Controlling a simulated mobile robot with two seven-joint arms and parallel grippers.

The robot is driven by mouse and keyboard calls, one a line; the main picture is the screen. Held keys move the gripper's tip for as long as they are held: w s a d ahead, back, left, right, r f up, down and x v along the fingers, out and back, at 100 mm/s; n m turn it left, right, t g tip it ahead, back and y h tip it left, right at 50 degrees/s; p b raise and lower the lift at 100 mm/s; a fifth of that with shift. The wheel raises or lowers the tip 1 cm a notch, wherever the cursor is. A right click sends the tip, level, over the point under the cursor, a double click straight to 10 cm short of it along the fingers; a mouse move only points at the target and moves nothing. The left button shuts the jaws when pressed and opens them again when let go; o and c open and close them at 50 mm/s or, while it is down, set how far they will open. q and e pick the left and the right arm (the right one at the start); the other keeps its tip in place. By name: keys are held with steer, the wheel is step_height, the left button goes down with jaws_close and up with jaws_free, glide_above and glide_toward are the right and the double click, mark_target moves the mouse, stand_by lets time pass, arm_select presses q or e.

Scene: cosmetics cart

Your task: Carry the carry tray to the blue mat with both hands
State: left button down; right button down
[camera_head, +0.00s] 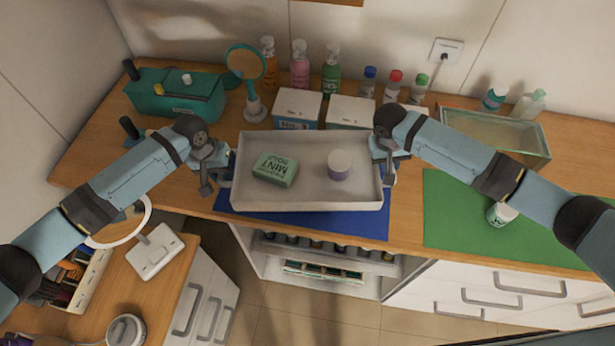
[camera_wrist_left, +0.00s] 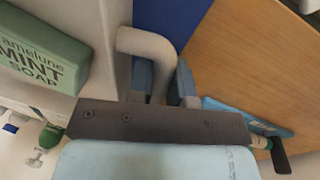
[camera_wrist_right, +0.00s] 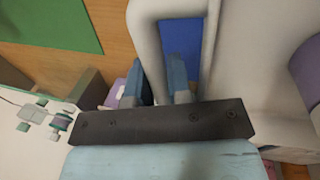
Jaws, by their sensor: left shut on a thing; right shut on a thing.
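The grey carry tray (camera_head: 305,200) is over the blue mat (camera_head: 370,225) in the head view and covers most of it. I cannot tell whether the tray touches the mat. A green mint soap box (camera_head: 274,169) and a small jar (camera_head: 339,165) with a white lid are in the tray. My left gripper (camera_head: 222,178) is shut on the tray's left handle, which shows in the left wrist view (camera_wrist_left: 158,55). My right gripper (camera_head: 388,165) is shut on the right handle, which shows in the right wrist view (camera_wrist_right: 147,45).
A green mat (camera_head: 455,215) with a small jar (camera_head: 500,214) lies to the right. A glass tray (camera_head: 495,135) stands behind it. Two boxes (camera_head: 297,105), several bottles (camera_head: 300,65), a round mirror (camera_head: 246,62) and a teal case (camera_head: 175,97) stand behind the carry tray.

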arm_select(q)
steer(key=shift+w, duration=0.5)
arm_select(e)
steer(key=shift+w+d, duration=0.15)
steer(key=shift+f, duration=0.1)
